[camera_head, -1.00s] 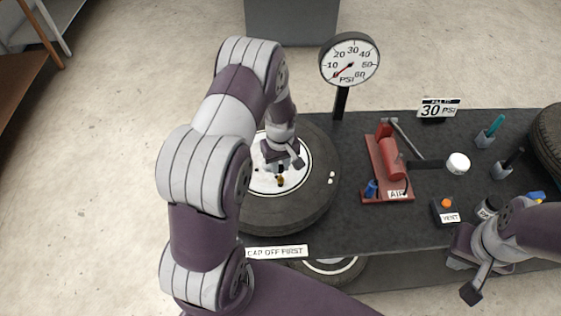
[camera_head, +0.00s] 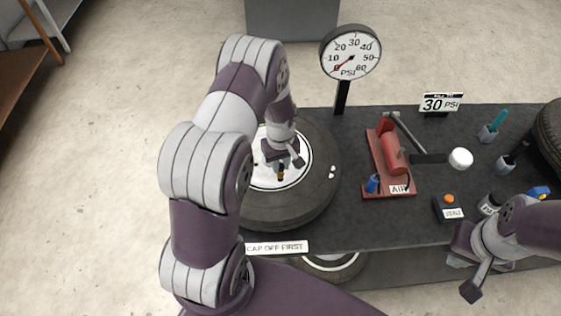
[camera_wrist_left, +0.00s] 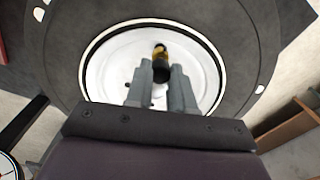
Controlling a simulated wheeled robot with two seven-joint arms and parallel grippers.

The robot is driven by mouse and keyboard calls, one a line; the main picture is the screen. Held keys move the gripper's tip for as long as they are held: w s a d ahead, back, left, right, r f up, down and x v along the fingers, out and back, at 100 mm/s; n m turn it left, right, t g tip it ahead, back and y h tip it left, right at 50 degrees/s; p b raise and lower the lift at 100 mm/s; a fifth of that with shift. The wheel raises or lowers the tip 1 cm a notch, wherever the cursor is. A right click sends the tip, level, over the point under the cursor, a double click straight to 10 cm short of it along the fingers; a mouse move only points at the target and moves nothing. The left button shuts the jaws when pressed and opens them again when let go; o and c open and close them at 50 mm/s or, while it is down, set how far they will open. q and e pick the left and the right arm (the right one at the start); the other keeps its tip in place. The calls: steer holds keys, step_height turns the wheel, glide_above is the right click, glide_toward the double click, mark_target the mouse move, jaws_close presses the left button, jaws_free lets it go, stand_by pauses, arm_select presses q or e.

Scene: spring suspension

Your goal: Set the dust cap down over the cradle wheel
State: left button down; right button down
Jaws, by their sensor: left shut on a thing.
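The cradle wheel (camera_head: 320,195) is a dark tyre with a white hub, lying flat at the left end of the bench. My left gripper (camera_wrist_left: 160,78) is over the hub, shut on a small dark piece that looks like the dust cap (camera_wrist_left: 160,74). A brass-coloured piece, likely the valve (camera_wrist_left: 160,51), shows right beside the dark piece; I cannot tell whether they touch. In the head view the brass piece (camera_head: 280,176) shows just below my left fingers. My right gripper (camera_head: 474,278) is at the bench's front right edge; its fingers are partly hidden.
A round pressure gauge (camera_head: 351,60) stands behind the wheel. A red air pump (camera_head: 392,160) lies to its right, with a "30 PSI" sign (camera_head: 441,103) behind. A vent box (camera_head: 448,208) and small holders are at the right. A "CAP OFF FIRST" label (camera_head: 276,248) is at the front edge.

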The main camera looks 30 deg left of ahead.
arm_select(q)
steer(key=shift+f+b, duration=0.6)
steer(key=shift+f, duration=0.3)
steer(key=c, duration=0.9)
jaws_free()
steer(key=shift+r, duration=0.15)
step_height(320, 180, up, 7)
steer(key=p, duration=0.5)
steer(key=shift+p, duration=0.3)
steer(key=s+d+m+b, duration=0.4)
steer(key=s+m+b, duration=0.1)
steer(key=b, duration=0.3)
steer(key=s+d+m+t+b, duration=0.1)
steer(key=s+d+m+b, duration=0.3)
steer(key=s+b, duration=0.4)
steer(key=shift+s+r+m, duration=0.3)
steer(key=shift+r+m, duration=0.1)
